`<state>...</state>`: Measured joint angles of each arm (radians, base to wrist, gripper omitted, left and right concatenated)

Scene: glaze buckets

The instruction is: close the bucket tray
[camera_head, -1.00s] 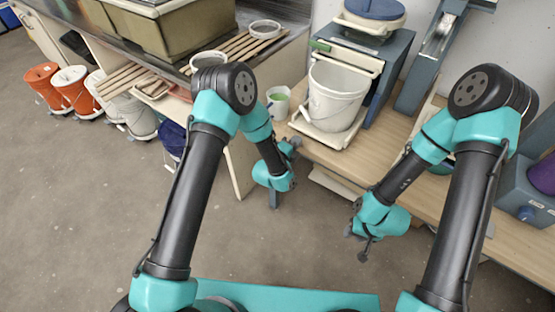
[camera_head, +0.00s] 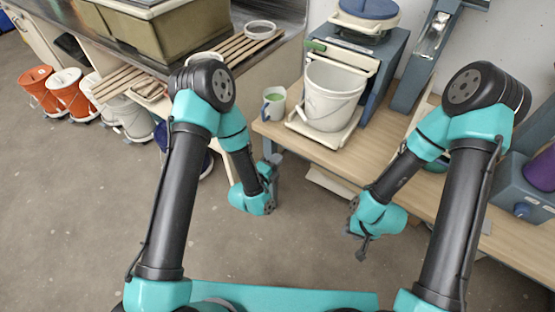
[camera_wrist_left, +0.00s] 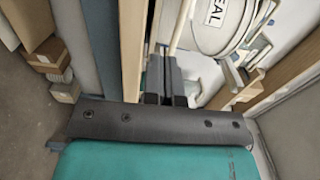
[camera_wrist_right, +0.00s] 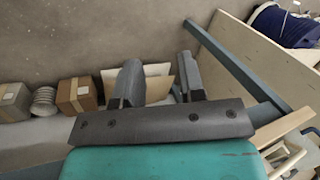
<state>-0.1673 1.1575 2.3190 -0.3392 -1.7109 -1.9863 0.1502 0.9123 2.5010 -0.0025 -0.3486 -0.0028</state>
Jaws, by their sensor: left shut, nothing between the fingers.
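The bucket tray (camera_head: 318,142) is a cream tray sticking out from the front of a blue-grey dispenser on the wooden bench. A white bucket (camera_head: 331,100) stands upright on it. My left gripper (camera_head: 274,168) is shut and empty, off the bench's front edge, to the left of and apart from the tray. In the left wrist view its fingers (camera_wrist_left: 165,82) are together, with a pale lettered bucket (camera_wrist_left: 215,22) beyond them. My right gripper (camera_head: 358,246) is in front of the bench, away from the tray. Its fingers (camera_wrist_right: 160,82) are apart and empty in the right wrist view.
The blue-grey dispenser (camera_head: 388,62) rises behind the bucket. A purple item (camera_head: 541,170) is at the far right. The floor before the bench is clear.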

